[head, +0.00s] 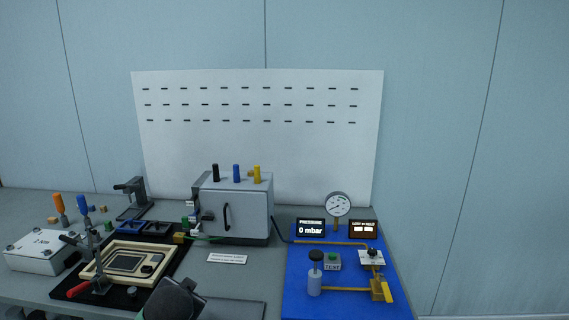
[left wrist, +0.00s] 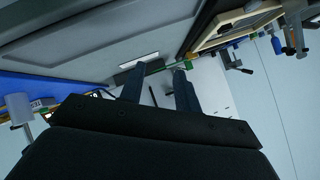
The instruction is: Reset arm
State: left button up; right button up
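My left gripper (left wrist: 158,84) shows in the left wrist view with its two dark fingers apart and nothing between them. In the head view a dark grey part of my arm (head: 172,300) rises at the bottom edge, in front of the black fixture board (head: 64,287); its fingertips cannot be made out there. My right gripper is in neither view.
On the grey table stand a grey box with a handle (head: 252,209), a white box (head: 40,252), a cream frame (head: 103,255) with a red-handled clamp (head: 78,290), and a blue pressure board (head: 340,306) with a gauge (head: 338,205). A white panel (head: 300,150) stands behind.

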pick_arm(q)
jog(key=s+d+f+n+g+h, duration=0.1)
jog(key=s+d+f+g, duration=0.1)
jog(key=s+f, duration=0.6)
jog(key=s+d+f+n+g+h+p, duration=0.1)
jog(key=s+d+f+g, duration=0.2)
jog(key=s, duration=1.2)
jog(key=s+d+f+g+h+p, duration=0.1)
jog(key=s+d+f, duration=0.4)
jog(key=s+f, duration=0.7)
jog(key=shift+d+f+n+g+h, duration=0.4)
jog(key=shift+f+g+h, duration=0.25)
jog(key=shift+g, duration=0.55)
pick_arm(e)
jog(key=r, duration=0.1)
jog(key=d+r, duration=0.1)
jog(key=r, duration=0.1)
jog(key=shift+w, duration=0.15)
